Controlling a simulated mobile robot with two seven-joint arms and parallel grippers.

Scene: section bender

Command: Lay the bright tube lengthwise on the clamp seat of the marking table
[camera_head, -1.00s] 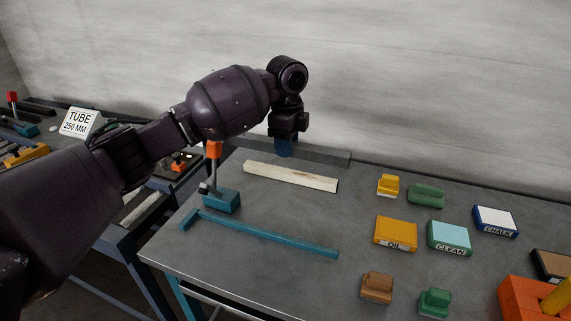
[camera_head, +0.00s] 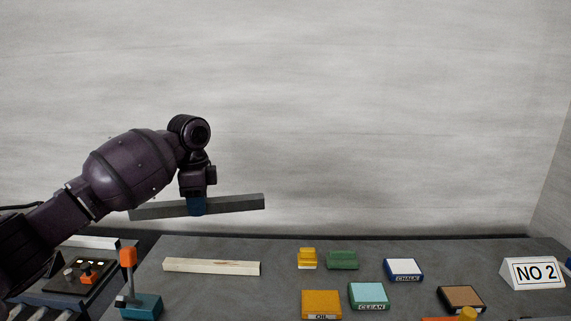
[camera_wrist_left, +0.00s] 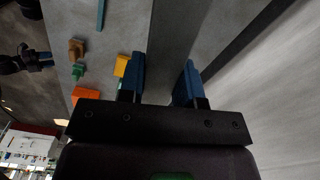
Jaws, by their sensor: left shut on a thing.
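My left gripper (camera_head: 196,206) is shut around the middle of a long grey square-section bar, which I take as the bright tube (camera_head: 240,203). The bar runs left to right, almost level, tilted up slightly at its right end, and shows against the wall above the table's back edge. In the left wrist view the bar (camera_wrist_left: 170,35) passes between the two blue fingers (camera_wrist_left: 163,85). The marking table (camera_head: 225,300) lies below. A blue clamp (camera_head: 141,306) with an upright orange-tipped handle stands at its left front. My right gripper (camera_wrist_left: 42,60) shows small and dark in the left wrist view.
A pale wooden strip (camera_head: 212,267) lies behind the clamp. Bare tabletop lies between strip and boxes.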

